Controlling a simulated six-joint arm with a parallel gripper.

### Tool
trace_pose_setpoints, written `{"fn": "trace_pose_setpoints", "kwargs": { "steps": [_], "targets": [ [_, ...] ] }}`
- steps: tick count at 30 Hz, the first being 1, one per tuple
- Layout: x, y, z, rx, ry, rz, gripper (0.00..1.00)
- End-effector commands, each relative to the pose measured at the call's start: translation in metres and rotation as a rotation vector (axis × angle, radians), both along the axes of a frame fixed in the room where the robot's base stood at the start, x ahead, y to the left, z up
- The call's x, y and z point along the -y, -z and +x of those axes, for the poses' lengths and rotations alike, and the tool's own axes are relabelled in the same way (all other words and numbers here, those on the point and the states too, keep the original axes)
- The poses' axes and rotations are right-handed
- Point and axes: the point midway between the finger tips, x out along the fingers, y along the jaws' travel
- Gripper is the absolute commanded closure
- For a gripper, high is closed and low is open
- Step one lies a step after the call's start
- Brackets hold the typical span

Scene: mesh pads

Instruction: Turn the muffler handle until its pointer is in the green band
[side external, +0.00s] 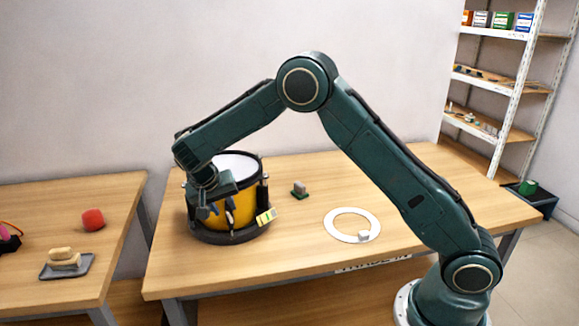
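A yellow drum (239,212) with black rims and a pale top stands upright on the table. A small yellow-and-white plate (266,215), with what look like coloured marks, sticks out at its lower right side. My gripper (218,213) points down at the near side of the drum, left of the plate. The muffler handle is hidden or too small to make out among the dark parts there. I cannot tell its pointer or the green band. I cannot tell whether the fingers touch or hold anything.
A white ring (335,233) with a white block (364,235) lies right of the drum. A small green-based grey object (299,189) stands behind it. A left table holds a red ball (93,219) and a grey tray (83,268). The right table end is mostly clear.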

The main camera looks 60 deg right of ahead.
Motion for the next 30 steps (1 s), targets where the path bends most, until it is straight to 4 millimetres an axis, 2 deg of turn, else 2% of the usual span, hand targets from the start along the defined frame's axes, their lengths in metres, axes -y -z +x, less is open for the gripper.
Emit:
{"fn": "trace_pose_setpoints", "kwargs": {
  "steps": [3, 9, 22, 23, 27, 30],
  "targets": [
    [0.009, 0.016, 0.001, -0.003, 0.002, -0.001, 0.70],
    [0.017, 0.033, 0.004, -0.001, 0.002, -0.001, 0.70],
    [0.020, 0.040, 0.004, -0.001, 0.001, 0.000, 0.70],
    [0.020, 0.040, 0.004, -0.001, 0.001, 0.000, 0.72],
    [0.020, 0.040, 0.004, -0.001, 0.001, 0.000, 0.99],
    [0.020, 0.040, 0.004, -0.001, 0.001, 0.000, 1.00]
  ]
}}
